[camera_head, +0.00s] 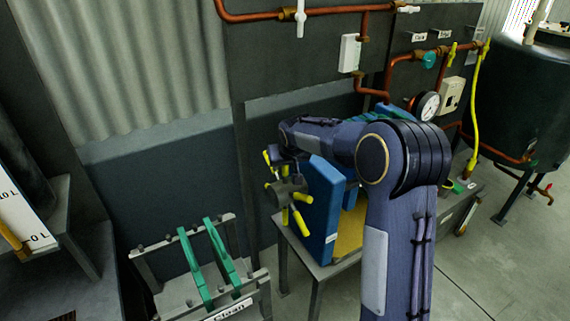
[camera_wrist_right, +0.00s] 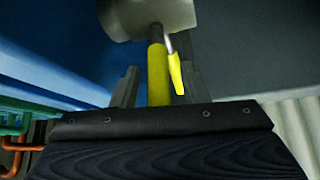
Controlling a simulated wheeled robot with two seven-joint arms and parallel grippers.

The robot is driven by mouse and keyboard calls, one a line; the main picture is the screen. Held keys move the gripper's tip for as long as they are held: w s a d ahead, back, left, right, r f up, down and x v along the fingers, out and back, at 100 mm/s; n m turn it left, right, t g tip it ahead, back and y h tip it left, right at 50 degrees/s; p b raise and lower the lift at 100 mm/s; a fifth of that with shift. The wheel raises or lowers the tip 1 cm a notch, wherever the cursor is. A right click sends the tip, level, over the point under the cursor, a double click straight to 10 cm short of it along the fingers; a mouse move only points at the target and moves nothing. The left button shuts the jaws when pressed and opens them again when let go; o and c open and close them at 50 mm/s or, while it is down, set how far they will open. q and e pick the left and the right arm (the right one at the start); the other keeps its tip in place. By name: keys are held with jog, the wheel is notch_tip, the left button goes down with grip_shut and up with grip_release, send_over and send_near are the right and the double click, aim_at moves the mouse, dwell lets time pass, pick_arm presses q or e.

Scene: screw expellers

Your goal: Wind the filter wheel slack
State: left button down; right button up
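The filter wheel (camera_head: 288,190) is a grey hub with several yellow-tipped spokes, standing at the left face of a blue machine panel (camera_head: 322,210). In the right wrist view its grey hub (camera_wrist_right: 150,15) is at the top, with a thick yellow spoke (camera_wrist_right: 157,75) and a thinner yellow-tipped rod (camera_wrist_right: 174,70) reaching down. My right gripper (camera_wrist_right: 160,88) is open, its two fingers on either side of the yellow spoke, with a visible gap to each. In the head view my right arm reaches over the panel and its fingertips are hard to make out. My left gripper is out of view.
A grey rack (camera_head: 205,290) with two green bars stands at the lower left. Copper pipes, a gauge (camera_head: 427,106) and a yellow hose (camera_head: 478,100) are on the back wall, near a dark tank (camera_head: 520,100). Bare floor (camera_head: 500,270) shows at the right.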

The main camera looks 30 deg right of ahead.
jog(key=shift+s, duration=0.1)
jog(key=b+v, duration=0.1)
jog(key=v, duration=0.6)
jog(key=shift+s+r, duration=0.2)
jog(key=shift+r, duration=0.1)
